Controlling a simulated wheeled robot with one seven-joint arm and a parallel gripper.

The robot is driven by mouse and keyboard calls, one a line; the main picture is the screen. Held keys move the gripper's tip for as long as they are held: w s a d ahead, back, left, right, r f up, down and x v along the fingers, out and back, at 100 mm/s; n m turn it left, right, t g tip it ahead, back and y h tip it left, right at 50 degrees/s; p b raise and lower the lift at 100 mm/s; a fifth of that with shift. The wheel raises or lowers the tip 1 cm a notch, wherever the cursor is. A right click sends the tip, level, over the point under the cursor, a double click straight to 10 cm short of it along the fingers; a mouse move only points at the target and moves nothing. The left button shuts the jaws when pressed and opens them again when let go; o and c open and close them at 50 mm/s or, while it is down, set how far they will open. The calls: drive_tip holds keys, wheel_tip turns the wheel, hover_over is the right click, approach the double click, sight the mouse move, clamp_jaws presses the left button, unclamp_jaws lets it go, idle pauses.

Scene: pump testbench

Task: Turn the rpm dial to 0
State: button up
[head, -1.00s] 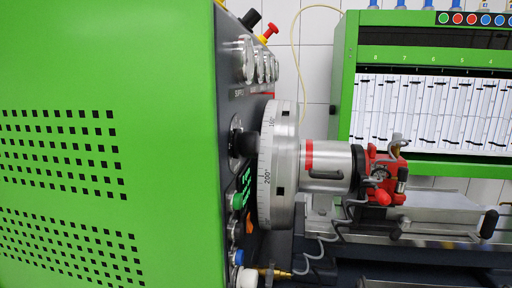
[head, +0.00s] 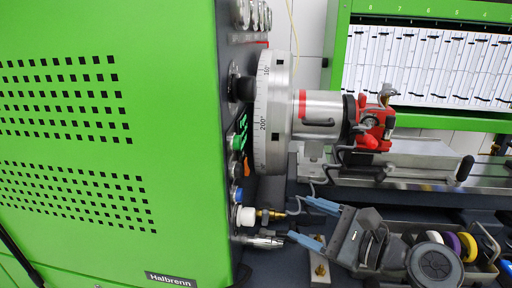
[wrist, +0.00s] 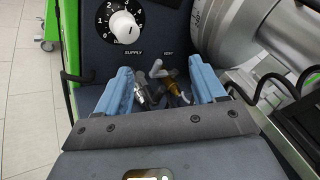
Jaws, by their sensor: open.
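A white knob (wrist: 125,27) on a black numbered scale shows at the upper left of the wrist view; no rpm label is readable beside it. A white knob (head: 245,216) also shows low on the green cabinet's control side in the head view. A larger black knob (head: 240,88) sits higher there, edge-on, its marks hidden. My gripper (head: 312,222) is open and empty, right of the controls and apart from them. In the wrist view, its blue fingers (wrist: 162,75) stand below and right of the white knob, with fittings visible between them.
A graduated metal disc (head: 272,115) and red-banded shaft stand close above my gripper. Brass (head: 268,215) and silver (head: 262,241) fittings stick out near the white knob. A tray (head: 487,276) with coloured rings lies behind my wrist.

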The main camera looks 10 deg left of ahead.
drive_tip(key=w+a+r+g+y, duration=0.2)
drive_tip(key=w+r+g+y, duration=0.15)
drive_tip(key=r, duration=0.95)
drive_tip(key=n+g, duration=0.2)
drive_tip(key=g, duration=0.4)
approach(245, 89)
drive_tip(key=w+a+f, duration=0.1)
drive_tip(key=w, duration=0.1)
drive_tip(key=a+p, duration=0.1)
drive_tip(key=a, duration=0.6)
drive_tip(key=shift+a+f+y, duration=0.25)
drive_tip(key=shift+y, duration=0.2)
drive_tip(key=shift+w, duration=0.1)
drive_tip(key=c, duration=1)
drive_tip(key=shift+n, duration=0.3)
drive_tip(key=shift+c, duration=0.2)
